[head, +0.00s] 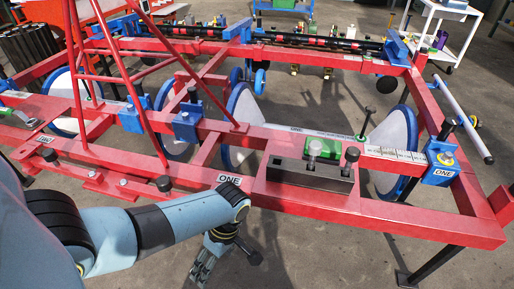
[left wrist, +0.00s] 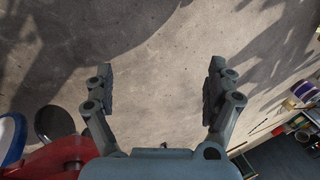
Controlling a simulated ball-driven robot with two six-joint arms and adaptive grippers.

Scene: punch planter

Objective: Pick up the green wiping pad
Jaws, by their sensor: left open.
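A bright green block (head: 322,148), which looks like the green wiping pad, sits on top of a dark grey box (head: 310,174) on the red frame's near beam. My left gripper (head: 203,268) hangs in front of the near beam, lower and to the left of the box, pointing down. In the left wrist view, its two fingers (left wrist: 161,75) are wide apart with only bare floor between them. The pad does not show in that view. My right gripper is in neither view.
The red frame (head: 400,216) spans the scene, with blue-rimmed discs (head: 396,140) and upright red bars (head: 80,70) rising at the left. A white cart (head: 446,30) stands at the back right. Open floor (head: 300,255) lies in front of the near beam.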

